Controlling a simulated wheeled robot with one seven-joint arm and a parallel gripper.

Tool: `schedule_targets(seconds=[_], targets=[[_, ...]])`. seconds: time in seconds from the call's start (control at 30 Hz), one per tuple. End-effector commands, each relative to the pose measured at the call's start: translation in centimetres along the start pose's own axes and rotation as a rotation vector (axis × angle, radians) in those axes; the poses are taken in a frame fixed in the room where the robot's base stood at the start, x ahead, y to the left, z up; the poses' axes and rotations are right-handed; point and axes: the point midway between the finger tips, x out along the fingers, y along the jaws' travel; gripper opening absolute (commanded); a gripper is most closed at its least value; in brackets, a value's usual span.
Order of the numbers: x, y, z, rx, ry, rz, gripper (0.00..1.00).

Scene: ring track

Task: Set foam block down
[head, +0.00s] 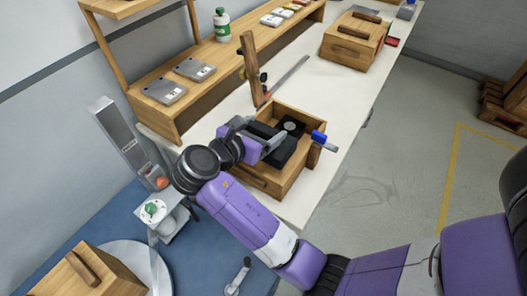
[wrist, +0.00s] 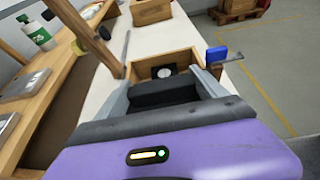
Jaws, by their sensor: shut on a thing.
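My gripper (head: 272,143) is shut on a dark foam block (wrist: 165,93), which sits between its two grey fingers in the wrist view. In the head view the block (head: 284,152) shows as a dark shape over the open wooden box (head: 307,166). The box stands on the white bench. Just beyond the block, inside the box, lies a black piece with a pale round disc (head: 291,126); it also shows in the wrist view (wrist: 163,71). I cannot tell whether the block touches the box floor. My gripper and arm hide part of the box.
A blue-handled clamp (head: 319,137) sticks out at the box's right wall. An upright wooden post (head: 251,67) stands behind the box, near a grey metal strip (head: 290,75). A lidded wooden box (head: 354,42) is farther along the bench. A shelf with a green-and-white bottle (head: 221,24) runs along the wall.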

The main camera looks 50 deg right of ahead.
Motion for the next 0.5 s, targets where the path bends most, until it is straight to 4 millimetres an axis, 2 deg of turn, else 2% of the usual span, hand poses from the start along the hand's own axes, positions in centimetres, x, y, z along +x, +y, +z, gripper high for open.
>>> schedule_targets(seconds=[0.03, 0.1, 0.2, 0.37, 0.5], targets=[[0.5, -0.1, -1.3, -0.006, -0.001, 0.000, 0.43], [1.0, 0.0, -2.5, -0.005, -0.001, -0.001, 0.43], [1.6, 0.0, -3.8, -0.003, -0.001, 0.000, 0.43], [2.0, 0.0, -4.8, -0.002, -0.001, 0.001, 0.43], [2.7, -0.1, -6.5, -0.004, 0.000, -0.001, 0.43]])
